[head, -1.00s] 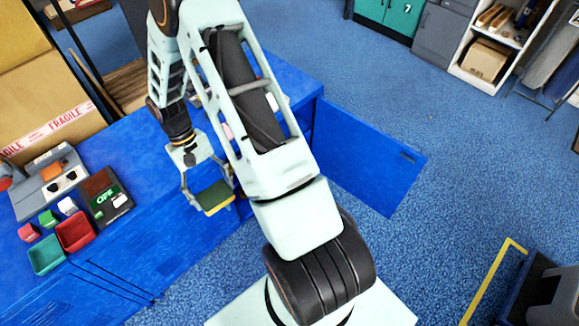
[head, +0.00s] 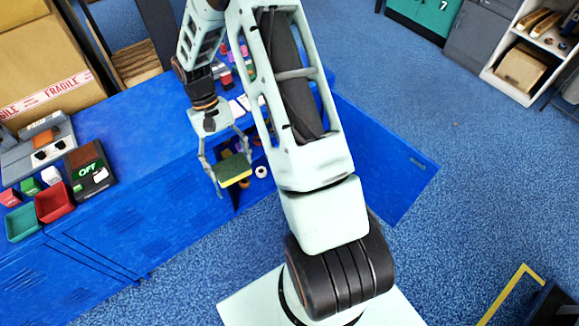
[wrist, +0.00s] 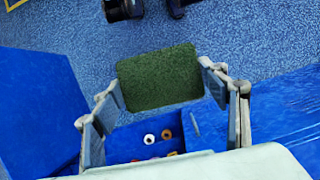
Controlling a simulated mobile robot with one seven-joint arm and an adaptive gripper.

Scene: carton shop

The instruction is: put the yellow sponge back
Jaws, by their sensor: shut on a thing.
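The yellow sponge (head: 233,174) has a dark green scouring face on top and a yellow body below. My gripper (head: 233,171) is shut on it, one finger at each end. The sponge is held in the air in front of the blue workbench (head: 140,115), by an open compartment in its front. In the wrist view the green face of the sponge (wrist: 160,78) lies between the fingers of my gripper (wrist: 163,90). Part of the compartment is hidden by my arm and the sponge.
A blue door (head: 385,165) stands open right of the compartment. Tape rolls (wrist: 150,138) and other small things lie inside. On the bench stand a red bin (head: 54,204), a green bin (head: 22,223) and a black box (head: 90,168).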

